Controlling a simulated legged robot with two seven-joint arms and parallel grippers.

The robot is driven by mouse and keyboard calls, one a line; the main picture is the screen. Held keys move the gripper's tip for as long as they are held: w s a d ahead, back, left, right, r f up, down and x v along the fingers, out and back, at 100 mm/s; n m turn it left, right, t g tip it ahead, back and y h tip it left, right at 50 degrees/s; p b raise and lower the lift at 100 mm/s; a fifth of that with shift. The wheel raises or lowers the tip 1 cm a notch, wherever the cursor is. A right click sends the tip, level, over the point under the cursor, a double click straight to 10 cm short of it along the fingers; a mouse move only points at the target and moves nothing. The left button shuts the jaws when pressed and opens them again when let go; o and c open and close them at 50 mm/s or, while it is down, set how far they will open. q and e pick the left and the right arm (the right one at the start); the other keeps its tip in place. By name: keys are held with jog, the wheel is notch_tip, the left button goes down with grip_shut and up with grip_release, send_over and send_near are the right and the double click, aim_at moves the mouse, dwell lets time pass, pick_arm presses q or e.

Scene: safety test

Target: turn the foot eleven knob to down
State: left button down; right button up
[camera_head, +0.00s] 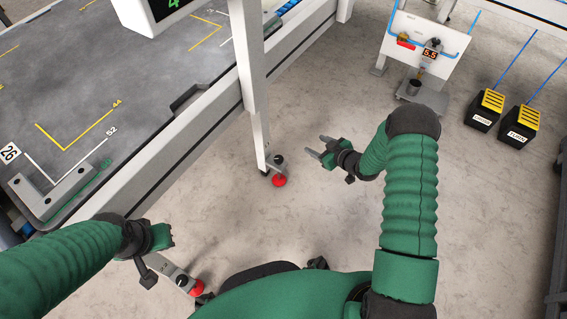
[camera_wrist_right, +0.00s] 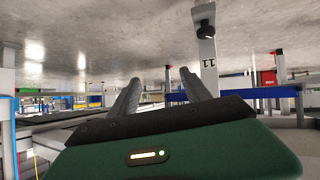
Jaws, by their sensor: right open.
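In the head view, a pale foot bracket at the base of a white post carries a black knob (camera_head: 279,160) above a red foot (camera_head: 279,181). In the right wrist view, a pale bracket marked 11 (camera_wrist_right: 207,62) hangs from the top of the picture, with a black knob (camera_wrist_right: 206,31) on it; it seems to be the same foot. My right gripper (camera_head: 319,146) is open and empty, to the right of this knob and apart from it. The knob's pointing direction is too small to read. My left gripper (camera_head: 160,240) is near the table's front edge; its fingers are not clear.
A second black knob (camera_head: 182,281) and red foot (camera_head: 196,288) are below my left gripper. The grey table (camera_head: 150,75) fills the left. A white stand (camera_head: 425,62) and two black-and-yellow boxes (camera_head: 485,108) stand at the right. Floor around my right gripper is clear.

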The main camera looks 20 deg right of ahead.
jog(key=s+a+f+n+t+y+b, duration=0.1)
jog(key=s+a+f+t+y+b, duration=0.15)
jog(key=s+f, duration=0.3)
jog(key=s+a+f+t+y+b, duration=0.1)
jog(key=s+f+t+y, duration=0.1)
jog(key=s+f+y, duration=0.3)
jog(key=shift+h, duration=0.85)
jog(key=b+x, duration=0.2)
jog(key=x, duration=0.3)
jog(key=f+b+x, duration=0.1)
jog(key=b+x, duration=0.2)
jog(key=x, duration=0.3)
jog(key=f+b+x, duration=0.1)
jog(key=b+x, duration=0.2)
jog(key=x, duration=0.2)
jog(key=shift+w, duration=0.35)
jog(key=shift+w+a+r, duration=0.2)
jog(key=shift+w, duration=0.25)
grip_shut()
pick_arm(q)
jog(key=s+x, duration=0.2)
jog(key=x, duration=1)
jog(key=shift+s+f, duration=0.4)
jog(key=shift+f, duration=0.1)
